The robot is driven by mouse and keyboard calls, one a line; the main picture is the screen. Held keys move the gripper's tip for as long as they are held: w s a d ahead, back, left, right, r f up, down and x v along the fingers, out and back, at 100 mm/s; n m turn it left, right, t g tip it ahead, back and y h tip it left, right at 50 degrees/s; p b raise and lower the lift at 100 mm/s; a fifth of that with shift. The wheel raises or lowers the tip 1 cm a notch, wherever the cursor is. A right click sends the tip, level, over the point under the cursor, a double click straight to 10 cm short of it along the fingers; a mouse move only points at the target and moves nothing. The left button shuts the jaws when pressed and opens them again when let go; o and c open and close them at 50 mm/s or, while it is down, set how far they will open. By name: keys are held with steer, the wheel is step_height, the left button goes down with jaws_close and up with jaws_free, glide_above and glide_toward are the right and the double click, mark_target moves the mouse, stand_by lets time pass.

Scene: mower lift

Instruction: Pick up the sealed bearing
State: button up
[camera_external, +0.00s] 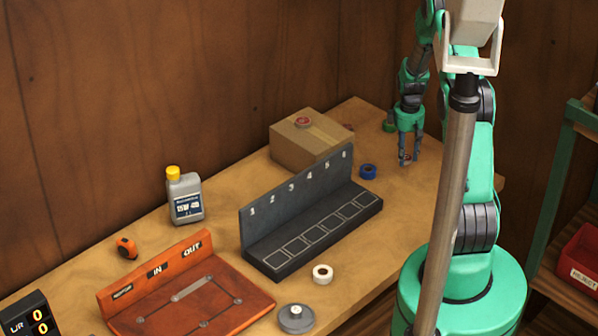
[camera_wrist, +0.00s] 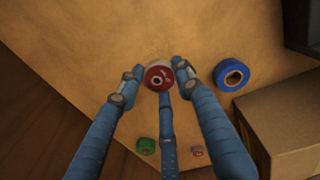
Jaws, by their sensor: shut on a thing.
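A small round part with a red face and a pale rim, taken as the sealed bearing (camera_wrist: 158,77), sits between my fingertips in the wrist view. In the external view only a bit of red shows at the fingertips. My gripper (camera_external: 405,160) points down at the right part of the bench, behind the blue ring. In the wrist view its three fingers (camera_wrist: 159,80) close around the red part from the left, right and below. It is shut on that part. The part is at or just above the bench top; I cannot tell which.
A blue ring (camera_external: 368,171) lies close by, with a cardboard box (camera_external: 290,150) left of it. A green ring (camera_wrist: 147,146) and a small red-grey part (camera_wrist: 198,151) lie farther back. A numbered rack (camera_external: 262,222), bottle (camera_external: 186,200) and red tray (camera_external: 250,303) stand leftward.

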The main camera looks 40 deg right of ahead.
steer(key=shift+s+a+r, duration=0.15)
steer(key=shift+s+a, duration=0.85)
steer(key=shift+s, duration=0.25)
steer(key=w+a+r+p, duration=0.1)
steer(key=w+a+r, duration=0.25)
steer(key=w, duration=0.35)
steer(key=w+a+r+p, duration=0.2)
steer(key=w+a+r, duration=0.1)
steer(key=w+r, duration=0.25)
step_height(320, 180, up, 9)
steer(key=p, duration=0.2)
glide_above(321, 135)
steer(key=shift+r+m, duration=0.15)
steer(key=shift+m, duration=0.25)
steer(key=shift+f+p, duration=0.5)
steer(key=shift+f, duration=2.65)
